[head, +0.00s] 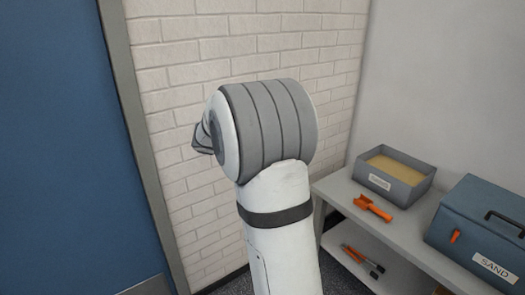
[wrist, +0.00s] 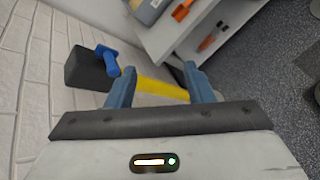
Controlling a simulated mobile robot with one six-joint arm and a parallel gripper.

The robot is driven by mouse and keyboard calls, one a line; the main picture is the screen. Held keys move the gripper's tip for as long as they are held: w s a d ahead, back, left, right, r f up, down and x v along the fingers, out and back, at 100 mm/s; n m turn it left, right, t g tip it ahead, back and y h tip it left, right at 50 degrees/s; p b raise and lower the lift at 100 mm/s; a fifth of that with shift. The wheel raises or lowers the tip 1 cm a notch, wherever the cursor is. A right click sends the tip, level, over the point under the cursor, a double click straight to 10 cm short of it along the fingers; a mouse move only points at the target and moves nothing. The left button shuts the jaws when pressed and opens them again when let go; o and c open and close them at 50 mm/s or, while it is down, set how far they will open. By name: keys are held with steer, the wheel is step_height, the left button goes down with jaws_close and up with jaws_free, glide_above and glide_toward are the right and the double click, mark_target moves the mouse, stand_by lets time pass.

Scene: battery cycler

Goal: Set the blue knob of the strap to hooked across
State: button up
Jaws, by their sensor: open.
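In the wrist view, the blue knob (wrist: 108,60) sits on the right side of a dark block (wrist: 83,68) near the pale brick wall. A yellow strap (wrist: 160,88) runs sideways, seen between the two fingers. Its left end is partly hidden by the left finger, its right end by the right finger. My gripper (wrist: 159,71) is open, with nothing visibly held between its blue-grey fingers. The knob is to the left of the left fingertip; I cannot tell whether they touch. In the head view my arm hides the gripper, knob and strap.
A shelf unit stands at the right, with a grey tray (head: 397,173) of sand, an orange scoop (head: 373,208) and a blue box (head: 482,230) labelled SAND. Orange-handled tools (head: 362,260) lie on the lower shelf. A blue door (head: 60,150) is at the left.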

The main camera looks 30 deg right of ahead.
steer(key=w+d+f+n+t+h+b, duration=0.1)
steer(key=w+d+f+n+h+b, duration=0.15)
steer(key=w+d+f, duration=0.35)
steer(key=w+d+f+n+t+h+b, duration=0.1)
steer(key=w+d+f+n+h+b, duration=0.2)
steer(key=w, duration=0.4)
steer(key=shift+n+h, duration=0.25)
steer(key=shift+n, duration=0.1)
steer(key=d, duration=0.2)
steer(key=d+r, duration=0.1)
steer(key=d, duration=0.2)
steer(key=w+d, duration=0.1)
steer(key=d, duration=0.2)
steer(key=shift+r+p, duration=0.3)
steer(key=shift+r, duration=0.05)
steer(key=shift+a, duration=0.1)
jaws_close()
